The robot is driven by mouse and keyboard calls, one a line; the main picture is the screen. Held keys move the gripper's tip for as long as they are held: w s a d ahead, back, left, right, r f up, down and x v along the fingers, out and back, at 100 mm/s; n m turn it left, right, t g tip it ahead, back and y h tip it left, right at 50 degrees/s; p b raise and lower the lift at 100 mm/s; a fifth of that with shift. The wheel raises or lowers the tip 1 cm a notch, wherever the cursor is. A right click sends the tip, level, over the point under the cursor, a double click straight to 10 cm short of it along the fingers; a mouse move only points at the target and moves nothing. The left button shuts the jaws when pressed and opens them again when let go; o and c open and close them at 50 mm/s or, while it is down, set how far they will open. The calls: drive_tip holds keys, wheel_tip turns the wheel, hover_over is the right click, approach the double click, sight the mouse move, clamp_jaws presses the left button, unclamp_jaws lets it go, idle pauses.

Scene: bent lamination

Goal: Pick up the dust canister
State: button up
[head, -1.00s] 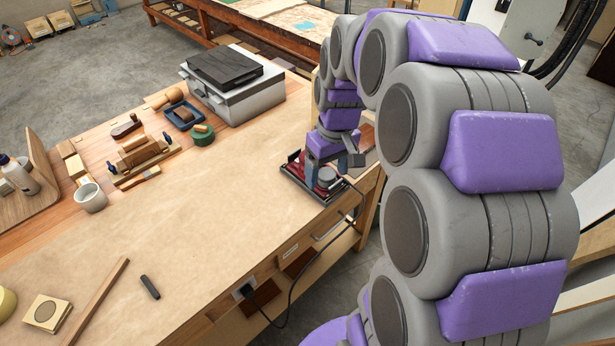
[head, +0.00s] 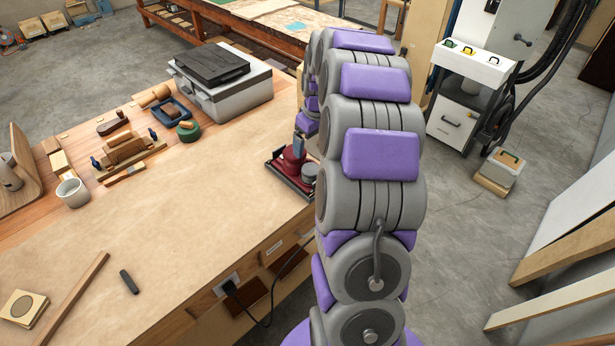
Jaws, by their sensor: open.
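A red sander (head: 281,167) rests on the bench's right edge in the head view. A round grey part on its right side (head: 309,173) looks like the dust canister; my arm partly covers it. My gripper (head: 304,143) is pointed down just above the sander and canister. It is open, but my own arm hides most of it, including its right finger. I cannot tell whether a finger touches the canister.
The workbench (head: 190,220) has clear paper-covered room in front. A grey case (head: 228,98) stands behind the sander. A cord runs from a socket (head: 230,288) on the bench front. A white cabinet (head: 453,118) stands on the floor at right.

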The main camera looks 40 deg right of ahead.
drive_tip(key=b, duration=0.1)
hover_over(311, 169)
drive_tip(key=d, duration=0.2)
drive_tip(key=f, duration=0.8)
drive_tip(key=shift+s+a, duration=0.15)
drive_tip(key=shift+a, duration=0.1)
drive_tip(key=shift+a+f+b, duration=0.35)
drive_tip(key=shift+f+b, duration=0.05)
drive_tip(key=f, duration=0.1)
drive_tip(key=a+f+b, duration=0.1)
drive_tip(key=f, duration=0.1)
drive_tip(key=shift+a+f, duration=0.15)
drive_tip(key=shift+a, duration=0.2)
drive_tip(key=shift+d+f, duration=0.1)
drive_tip(key=shift+f, duration=0.25)
drive_tip(key=shift+d+f, duration=0.15)
drive_tip(key=shift+d, duration=0.6)
drive_tip(key=shift+c, duration=0.2)
drive_tip(key=shift+d, duration=0.1)
drive_tip(key=shift+c, duration=0.7)
drive_tip(key=shift+a, duration=0.7)
drive_tip(key=c, duration=0.6)
drive_tip(key=shift+d, duration=0.1)
drive_tip(key=c, duration=0.3)
drive_tip(key=shift+d, duration=0.25)
drive_tip(key=shift+c, duration=1)
drive_tip(key=shift+r, duration=0.2)
